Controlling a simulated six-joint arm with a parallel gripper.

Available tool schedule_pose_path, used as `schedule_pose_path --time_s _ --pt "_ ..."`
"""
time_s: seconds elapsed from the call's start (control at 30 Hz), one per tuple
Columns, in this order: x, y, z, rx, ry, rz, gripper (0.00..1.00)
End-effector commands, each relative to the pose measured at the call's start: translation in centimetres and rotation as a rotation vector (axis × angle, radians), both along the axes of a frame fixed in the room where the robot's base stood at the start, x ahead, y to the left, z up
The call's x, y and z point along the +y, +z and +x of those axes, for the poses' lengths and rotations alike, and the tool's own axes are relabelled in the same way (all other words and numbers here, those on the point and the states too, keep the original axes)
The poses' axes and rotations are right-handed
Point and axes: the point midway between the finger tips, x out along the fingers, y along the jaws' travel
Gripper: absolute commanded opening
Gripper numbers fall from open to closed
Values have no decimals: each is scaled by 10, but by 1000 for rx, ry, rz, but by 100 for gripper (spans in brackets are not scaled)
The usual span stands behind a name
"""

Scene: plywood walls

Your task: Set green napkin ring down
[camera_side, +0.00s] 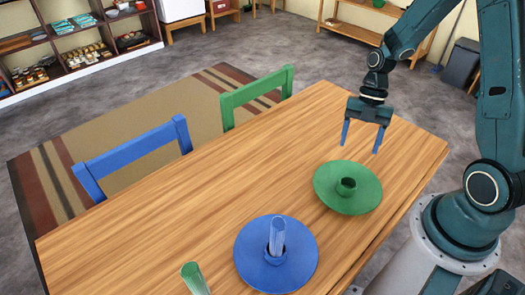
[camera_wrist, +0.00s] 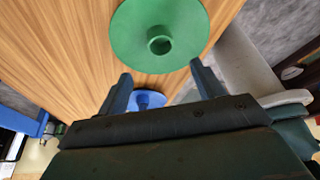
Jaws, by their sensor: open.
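The green napkin ring (camera_side: 346,187) sits on the middle of the green plate (camera_side: 330,199) on the wooden table. The ring (camera_wrist: 160,41) and the green plate (camera_wrist: 135,51) also show in the wrist view, beyond my fingers. My gripper (camera_side: 361,147) is open and empty, above the table behind the green plate in the side view. It is apart from the ring. In the wrist view my gripper (camera_wrist: 160,82) shows its two blue fingers spread, with nothing between them.
A blue plate (camera_side: 253,262) holds a blue ring (camera_side: 267,258) with a rolled blue napkin (camera_side: 277,236) upright in it. A rolled green napkin (camera_side: 194,279) stands at the front edge of the picture. Blue (camera_side: 130,157) and green (camera_side: 257,92) chairs stand along the far side. The table's middle (camera_side: 220,185) is clear.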

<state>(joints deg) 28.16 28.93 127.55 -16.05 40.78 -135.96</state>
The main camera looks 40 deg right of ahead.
Motion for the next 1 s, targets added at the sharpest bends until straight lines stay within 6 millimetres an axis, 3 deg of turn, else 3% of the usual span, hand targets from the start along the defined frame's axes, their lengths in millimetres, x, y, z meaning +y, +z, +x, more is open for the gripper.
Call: schedule_pose_path --time_s 0.27,0.53,1.0 --pt "8 36 3 5 -177 -98 68" --pt "25 90 -1 -14 -510 -221 68" --pt "58 171 -33 -95 -1158 -260 68"
